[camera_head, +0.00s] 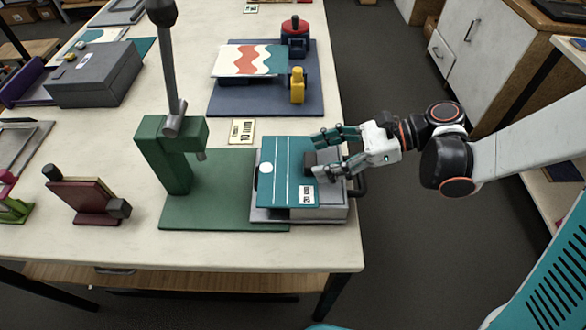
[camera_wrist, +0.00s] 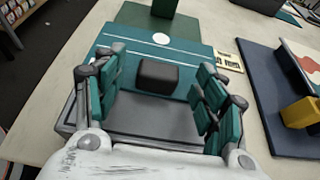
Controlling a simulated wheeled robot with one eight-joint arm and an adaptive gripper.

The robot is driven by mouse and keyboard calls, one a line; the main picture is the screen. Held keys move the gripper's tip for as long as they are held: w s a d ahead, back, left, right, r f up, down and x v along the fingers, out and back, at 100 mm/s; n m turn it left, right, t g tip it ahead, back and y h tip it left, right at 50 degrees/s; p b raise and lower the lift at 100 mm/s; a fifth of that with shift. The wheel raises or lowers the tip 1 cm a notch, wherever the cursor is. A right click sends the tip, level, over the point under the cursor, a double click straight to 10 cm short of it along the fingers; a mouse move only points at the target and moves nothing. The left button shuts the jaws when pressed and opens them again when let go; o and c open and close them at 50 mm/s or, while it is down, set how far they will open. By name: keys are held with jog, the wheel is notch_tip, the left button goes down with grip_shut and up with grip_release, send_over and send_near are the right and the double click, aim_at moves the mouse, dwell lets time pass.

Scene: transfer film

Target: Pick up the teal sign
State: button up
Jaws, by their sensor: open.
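The teal sign (camera_head: 283,181) is a flat panel with white lines, a white disc and a small white label. It lies on a grey metal bed (camera_head: 300,214) near the table's right edge; it also shows in the wrist view (camera_wrist: 195,55). A dark block (camera_wrist: 157,76) sits at the sign's near edge in the wrist view. My gripper (camera_head: 320,154) is open, with its teal-padded fingers over the sign's right side. In the wrist view the fingers stand on either side of the dark block. I cannot tell whether they touch the sign.
A green press stand (camera_head: 172,160) with a lever rises left of the sign. A blue board (camera_head: 225,102) with a patterned sheet, a yellow piece and a red piece lies behind. A small label card (camera_head: 241,131) lies between. A dark red stand (camera_head: 90,197) is at the left.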

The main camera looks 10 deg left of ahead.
aim_at(288, 164)
jog(key=shift+x, duration=1.15)
jog(key=c, duration=1.2)
